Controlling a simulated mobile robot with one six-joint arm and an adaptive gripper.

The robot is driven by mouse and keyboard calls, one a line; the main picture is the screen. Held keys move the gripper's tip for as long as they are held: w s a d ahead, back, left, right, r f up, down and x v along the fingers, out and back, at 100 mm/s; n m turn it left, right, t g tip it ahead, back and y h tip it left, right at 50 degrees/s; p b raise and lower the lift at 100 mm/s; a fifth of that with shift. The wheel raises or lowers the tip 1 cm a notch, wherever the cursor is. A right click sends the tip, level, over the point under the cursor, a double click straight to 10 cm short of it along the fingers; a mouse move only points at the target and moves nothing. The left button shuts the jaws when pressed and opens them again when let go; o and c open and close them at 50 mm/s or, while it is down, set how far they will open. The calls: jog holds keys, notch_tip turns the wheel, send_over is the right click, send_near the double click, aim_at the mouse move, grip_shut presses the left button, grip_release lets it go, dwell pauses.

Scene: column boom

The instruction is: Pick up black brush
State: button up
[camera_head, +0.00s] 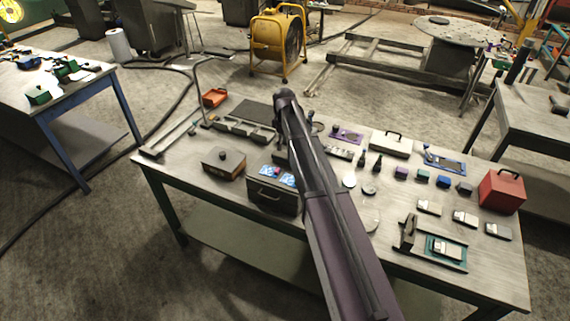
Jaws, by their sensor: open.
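I cannot make out a black brush with certainty. Two small dark upright items (377,162) stand near the middle of the workbench (205,190), but their kind is too small to tell. My arm reaches from the bottom edge up over the middle of the bench and covers part of its top. My gripper does not show clearly; it seems hidden behind my own arm.
A dark box with a handle (272,197) and a brown box (224,163) stand left of my arm. A white case (391,144) and red box (501,191) stand right, with several small blocks between. A yellow fan (276,42) stands behind.

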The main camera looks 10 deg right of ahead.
aim_at(286, 155)
jog(key=shift+f+b, duration=1)
jog(key=shift+f, duration=0.3)
jog(key=shift+f, duration=0.1)
jog(key=f+b, duration=0.3)
jog(key=shift+s+d+f, duration=0.1)
jog(key=shift+d+f, duration=0.05)
jog(key=shift+d, duration=0.25)
jog(key=shift+f+b, duration=0.85)
jog(key=shift+b, duration=0.25)
jog(key=c, duration=1.3)
